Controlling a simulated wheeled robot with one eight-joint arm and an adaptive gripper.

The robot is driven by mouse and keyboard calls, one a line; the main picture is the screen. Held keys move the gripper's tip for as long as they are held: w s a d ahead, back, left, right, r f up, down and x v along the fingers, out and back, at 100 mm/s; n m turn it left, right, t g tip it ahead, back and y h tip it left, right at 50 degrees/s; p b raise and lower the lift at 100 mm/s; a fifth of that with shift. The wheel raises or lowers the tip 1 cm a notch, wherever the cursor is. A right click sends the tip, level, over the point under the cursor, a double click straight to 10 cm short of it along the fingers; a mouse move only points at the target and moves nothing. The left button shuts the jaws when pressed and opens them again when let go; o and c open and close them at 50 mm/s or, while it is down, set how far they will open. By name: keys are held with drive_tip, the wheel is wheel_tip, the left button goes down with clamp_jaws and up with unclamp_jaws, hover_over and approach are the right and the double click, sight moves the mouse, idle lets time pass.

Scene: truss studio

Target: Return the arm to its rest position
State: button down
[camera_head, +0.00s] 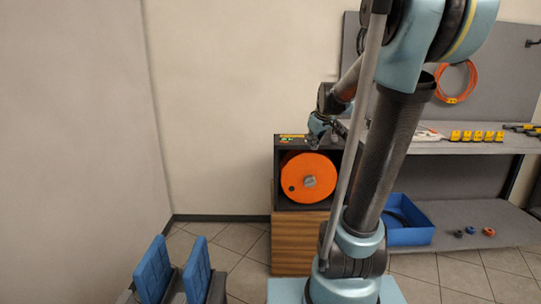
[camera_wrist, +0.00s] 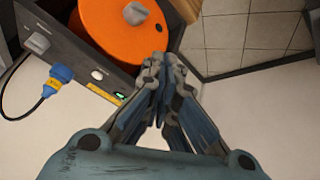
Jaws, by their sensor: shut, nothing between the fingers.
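My gripper (camera_wrist: 163,62) is shut and empty in the wrist view, its fingertips together. Just beyond the fingertips in that view is an orange disc (camera_wrist: 100,22) with a grey knob, set in a dark box (camera_wrist: 45,50). In the head view my arm rises in front of the right half, and my gripper (camera_head: 318,138) hangs at the top of the dark box (camera_head: 279,177), above the orange disc (camera_head: 309,172). I cannot tell whether it touches the box.
The box stands on a wooden cabinet (camera_head: 298,258). A blue-plugged cable (camera_wrist: 55,82) runs from the box. At right are a workbench (camera_head: 500,145) with yellow items, a blue bin (camera_head: 408,236) on the lower shelf and an orange cable coil (camera_head: 441,92).

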drive_tip(key=s+f+m+g, duration=0.1)
drive_tip(key=s+f, duration=0.4)
drive_tip(key=s, duration=0.5)
drive_tip(key=s+d+f+m+g, duration=0.1)
drive_tip(key=s+f+m, duration=0.2)
drive_tip(key=s, duration=0.8)
drive_tip(key=s+d+f+m+g+h, duration=0.1)
drive_tip(key=s+f+m, duration=0.2)
drive_tip(key=s+f, duration=0.4)
drive_tip(key=s, duration=0.3)
drive_tip(key=shift+s+f+g, duration=0.25)
drive_tip(key=shift+g, duration=0.15)
drive_tip(key=shift+d, duration=0.1)
drive_tip(key=shift+w+f, duration=0.2)
drive_tip(key=shift+w, duration=0.3)
drive_tip(key=shift+s, duration=0.15)
